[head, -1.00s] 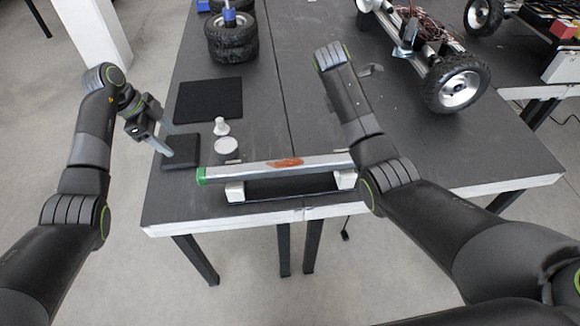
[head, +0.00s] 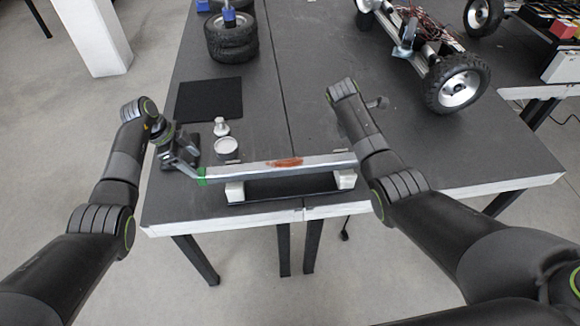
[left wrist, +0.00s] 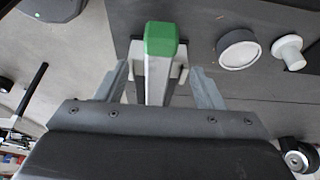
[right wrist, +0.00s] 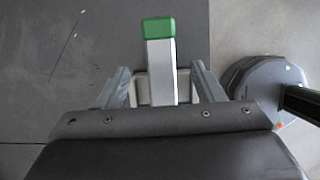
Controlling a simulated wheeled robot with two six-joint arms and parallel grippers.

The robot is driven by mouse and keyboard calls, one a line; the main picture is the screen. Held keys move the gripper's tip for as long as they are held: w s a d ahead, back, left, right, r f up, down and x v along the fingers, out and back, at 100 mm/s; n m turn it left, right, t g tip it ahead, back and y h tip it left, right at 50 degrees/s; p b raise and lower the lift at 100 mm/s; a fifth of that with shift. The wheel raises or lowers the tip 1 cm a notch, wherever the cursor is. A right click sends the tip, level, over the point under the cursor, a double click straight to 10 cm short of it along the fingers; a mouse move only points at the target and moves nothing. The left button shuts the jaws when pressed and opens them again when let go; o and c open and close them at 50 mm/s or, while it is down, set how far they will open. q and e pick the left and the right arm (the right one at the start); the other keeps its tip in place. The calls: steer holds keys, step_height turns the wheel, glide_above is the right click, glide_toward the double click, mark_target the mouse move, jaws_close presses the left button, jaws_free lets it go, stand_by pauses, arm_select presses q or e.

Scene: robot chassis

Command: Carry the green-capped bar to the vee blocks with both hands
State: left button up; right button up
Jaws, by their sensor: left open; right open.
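The silver bar (head: 240,171) has a reddish-brown patch near its middle and green end caps. It lies level across two white blocks (head: 235,191) near the table's front edge; I cannot see notches in them. My left gripper (head: 186,170) is at the bar's left end, by its green cap (head: 202,177). In the left wrist view, the open left fingers (left wrist: 157,70) stand on both sides of the bar, with gaps. In the right wrist view, the open right fingers (right wrist: 160,70) straddle the bar near its other green cap (right wrist: 158,28). My right arm hides that gripper in the head view.
A dark plate (head: 290,188) lies beneath the bar. A round white-topped piece (head: 226,147) and a white knob-like piece (head: 221,127) stand behind its left end.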

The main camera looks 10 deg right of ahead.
mark_target(206, 171)
arm_select(q)
steer(key=shift+x, duration=3.55)
arm_select(e)
steer(key=shift+x, duration=3.5)
arm_select(q)
jaws_close()
arm_select(e)
jaws_close()
arm_select(q)
steer(key=shift+w+r, duration=0.15)
steer(key=shift+w, duration=0.1)
arm_select(e)
steer(key=shift+w+d+r, duration=0.1)
steer(key=shift+w+r, duration=0.1)
steer(key=shift+w, duration=0.05)
